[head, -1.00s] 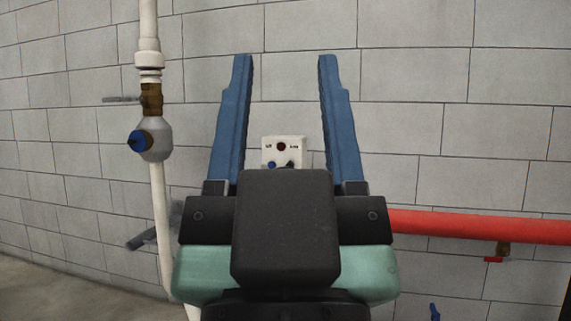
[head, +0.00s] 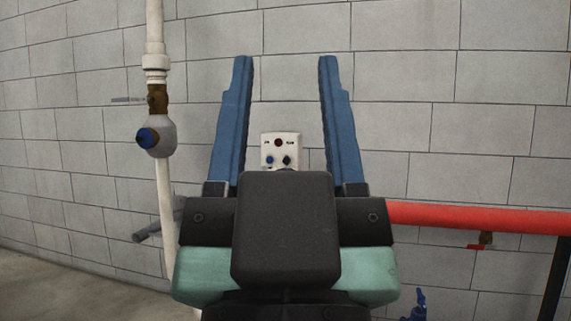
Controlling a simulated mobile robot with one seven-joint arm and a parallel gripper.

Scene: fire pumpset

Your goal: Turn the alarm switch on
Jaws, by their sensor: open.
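A small white alarm switch box (head: 281,149) is on the grey block wall. It has a dark red round part at the top middle, a blue knob (head: 269,160) at lower left and a black knob (head: 287,161) at lower right. The box's lower edge is hidden behind my gripper's body. My gripper (head: 285,62) is open and empty, with its two blue fingers pointing up in the picture. The box shows between the fingers, apart from both. I cannot tell which knob is the alarm switch or how it is set.
A white vertical pipe (head: 163,205) with a brass and grey valve (head: 156,137) and blue cap stands at left. A blue part (head: 416,306) shows at the bottom right.

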